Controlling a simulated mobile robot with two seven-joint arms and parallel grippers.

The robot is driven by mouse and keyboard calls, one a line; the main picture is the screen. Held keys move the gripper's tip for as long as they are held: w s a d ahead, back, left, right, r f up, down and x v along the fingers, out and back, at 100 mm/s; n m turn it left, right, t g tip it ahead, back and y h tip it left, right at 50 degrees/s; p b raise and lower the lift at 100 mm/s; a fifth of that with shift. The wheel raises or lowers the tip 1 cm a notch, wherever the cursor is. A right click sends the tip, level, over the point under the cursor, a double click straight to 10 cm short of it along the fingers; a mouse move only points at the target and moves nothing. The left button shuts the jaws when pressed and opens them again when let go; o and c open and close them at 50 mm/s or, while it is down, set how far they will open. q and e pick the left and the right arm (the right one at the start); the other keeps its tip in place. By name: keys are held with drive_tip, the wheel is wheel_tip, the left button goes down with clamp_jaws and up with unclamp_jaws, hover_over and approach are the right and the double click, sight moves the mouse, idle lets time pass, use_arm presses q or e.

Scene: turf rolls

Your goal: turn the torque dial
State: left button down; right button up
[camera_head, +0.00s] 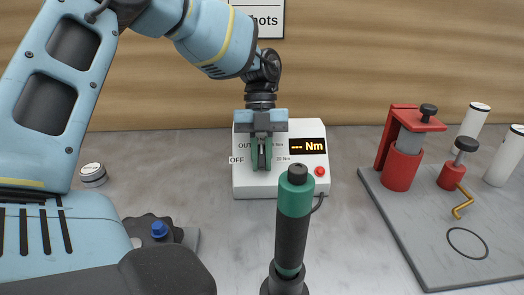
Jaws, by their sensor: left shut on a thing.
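The white torque unit (309,181) stands on the grey surface against the back wall. Its orange display (307,146) reads "--- Nm", with a red button (320,171) below it. The labels "OUT" and "OFF" show to the left of my gripper on the unit's face. My left gripper (261,160) points down in front of that face and is shut on the torque dial. The fingers cover the dial, so its setting is hidden. My right gripper is not in view.
A green and black screwdriver (292,230) stands upright in front of the unit. At right, a grey board (415,250) bears a red clamp (398,165), white cylinders and a black ring. A small round tin (93,174) and a blue-knobbed black part (159,229) are at left.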

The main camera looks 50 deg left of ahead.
sight(262, 146)
use_arm(q)
drive_tip(key=c, duration=1.4)
unclamp_jaws()
drive_tip(key=shift+v, duration=3.95)
